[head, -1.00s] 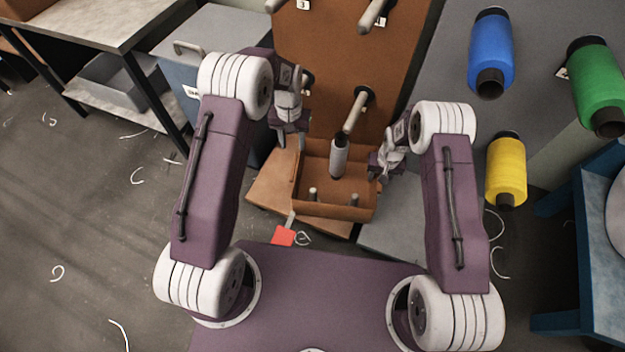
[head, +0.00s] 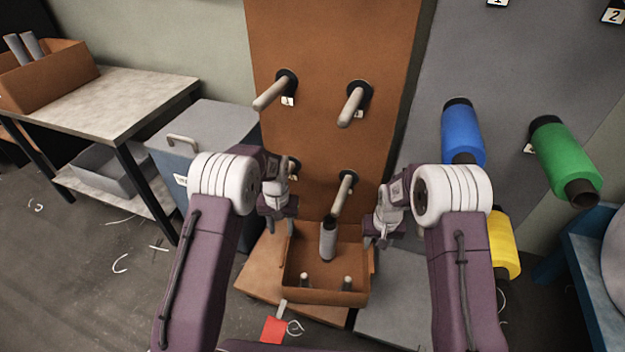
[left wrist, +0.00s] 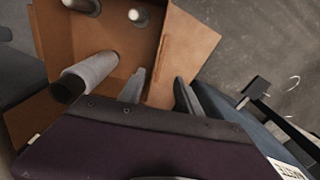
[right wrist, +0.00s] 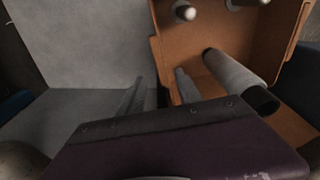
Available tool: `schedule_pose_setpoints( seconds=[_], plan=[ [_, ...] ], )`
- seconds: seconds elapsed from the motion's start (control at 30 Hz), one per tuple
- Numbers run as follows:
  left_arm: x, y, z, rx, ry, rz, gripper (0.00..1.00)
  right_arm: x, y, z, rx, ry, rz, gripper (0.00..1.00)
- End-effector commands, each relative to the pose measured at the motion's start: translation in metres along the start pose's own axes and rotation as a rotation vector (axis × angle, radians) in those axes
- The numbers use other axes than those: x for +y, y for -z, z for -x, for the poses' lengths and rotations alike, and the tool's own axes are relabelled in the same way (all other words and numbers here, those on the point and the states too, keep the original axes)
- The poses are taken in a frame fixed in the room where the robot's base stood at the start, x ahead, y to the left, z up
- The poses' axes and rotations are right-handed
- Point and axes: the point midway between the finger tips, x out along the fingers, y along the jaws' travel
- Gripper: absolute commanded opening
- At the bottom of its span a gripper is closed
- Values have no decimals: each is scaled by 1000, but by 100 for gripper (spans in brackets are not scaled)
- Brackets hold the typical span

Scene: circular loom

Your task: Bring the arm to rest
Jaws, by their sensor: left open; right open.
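My left gripper (head: 281,228) is open and empty at the left side of the brown tray; its two fingers (left wrist: 158,92) are apart in the left wrist view, in front of the tray's wall. My right gripper (head: 378,240) is open and empty at the tray's right side; its fingers (right wrist: 158,95) are apart in the right wrist view, over the grey surface beside the tray. The brown tray (head: 325,297) holds a grey tube (head: 328,240) standing on a peg. The tube also shows in the left wrist view (left wrist: 92,72) and right wrist view (right wrist: 235,75). Neither gripper touches it.
A brown panel (head: 325,125) with several pegs rises behind the tray. Blue (head: 463,135), green (head: 567,160) and yellow (head: 503,245) spools hang on the grey panel at right. A grey-blue cabinet (head: 205,135) stands at left. A red tag (head: 273,330) lies in front.

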Motion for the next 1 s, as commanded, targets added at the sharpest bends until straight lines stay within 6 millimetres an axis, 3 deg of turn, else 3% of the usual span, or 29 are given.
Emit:
schedule_pose_setpoints(
  seconds=[0.13, 0.27, 0.4, 0.5, 0.73, 0.8, 1.0],
  plan=[
    [-1, -2, 5, 2, -1, 0, 41, 1, -1, 5, 1, 0, -1, 41],
    [-7, -27, 42, 20, -5, 5, 41, 8, -20, 49, 2, 3, -6, 41],
    [-17, -85, 91, 52, -13, 12, 41, 19, -68, 112, -4, 7, -12, 41],
    [-23, -127, 113, 71, -16, 17, 41, 25, -104, 144, -8, 11, -18, 41],
    [-33, -219, 138, 109, -18, 25, 41, 33, -184, 190, -14, 16, -25, 41],
    [-33, -221, 172, 108, -18, 25, 41, 33, -181, 223, -16, 17, -24, 41],
    [-33, -220, 242, 105, -18, 24, 41, 33, -172, 293, -18, 17, -24, 41]
  ],
)
